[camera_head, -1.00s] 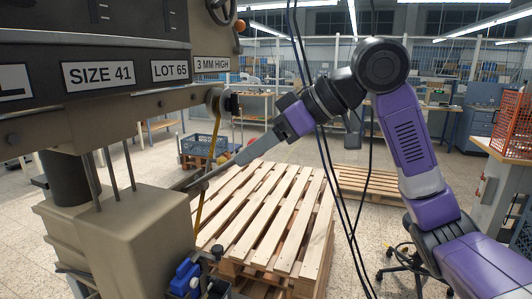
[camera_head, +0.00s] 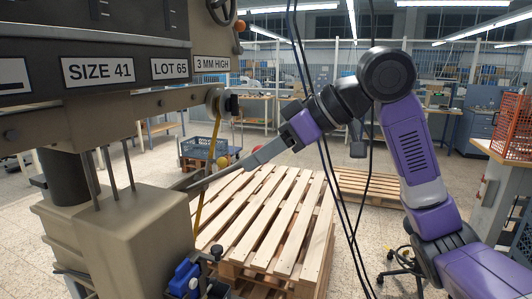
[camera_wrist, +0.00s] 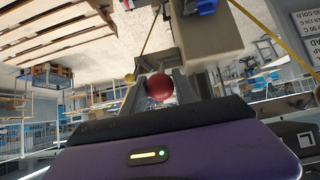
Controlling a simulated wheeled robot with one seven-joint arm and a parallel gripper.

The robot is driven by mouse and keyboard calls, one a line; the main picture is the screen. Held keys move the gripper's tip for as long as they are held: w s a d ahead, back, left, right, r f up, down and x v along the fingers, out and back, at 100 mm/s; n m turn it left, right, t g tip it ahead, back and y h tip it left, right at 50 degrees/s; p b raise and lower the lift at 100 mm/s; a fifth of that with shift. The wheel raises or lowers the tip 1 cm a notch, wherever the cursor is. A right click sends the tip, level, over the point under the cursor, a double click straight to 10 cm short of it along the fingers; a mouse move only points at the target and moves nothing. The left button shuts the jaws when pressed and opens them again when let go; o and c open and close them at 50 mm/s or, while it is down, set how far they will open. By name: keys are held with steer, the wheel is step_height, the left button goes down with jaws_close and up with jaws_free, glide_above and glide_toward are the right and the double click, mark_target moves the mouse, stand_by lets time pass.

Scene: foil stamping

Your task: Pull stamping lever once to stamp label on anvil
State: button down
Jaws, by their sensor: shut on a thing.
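My gripper (camera_head: 248,160) reaches in from the right to the stamping press (camera_head: 120,225). In the wrist view its fingers (camera_wrist: 160,80) are shut around a round red knob (camera_wrist: 159,87). In the head view the red knob (camera_head: 233,150) shows just above the fingertips. I take it to be the end of the stamping lever, whose grey bar (camera_head: 203,177) appears to run from the press toward my fingers; the join is hard to see. A yellow ball (camera_head: 222,162) shows just left of the fingers, and in the wrist view (camera_wrist: 129,78). I cannot make out the label or anvil.
A wooden pallet (camera_head: 270,215) lies below my gripper. A blue device (camera_head: 185,278) sits at the press's lower right. A blue crate (camera_head: 203,148) and workbenches stand behind.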

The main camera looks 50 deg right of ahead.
steer(key=shift+s+d+f, duration=0.15)
steer(key=shift+s+f, duration=0.25)
steer(key=shift+f, duration=0.4)
steer(key=f, duration=0.1)
steer(key=f+b, duration=0.1)
steer(key=s+f+b, duration=0.1)
steer(key=shift+s+d, duration=0.1)
steer(key=shift+d, duration=0.15)
steer(key=shift+f, duration=0.1)
steer(key=f+b, duration=0.2)
steer(key=f, duration=0.1)
steer(key=shift+s+d+f, duration=0.1)
steer(key=shift+s, duration=0.3)
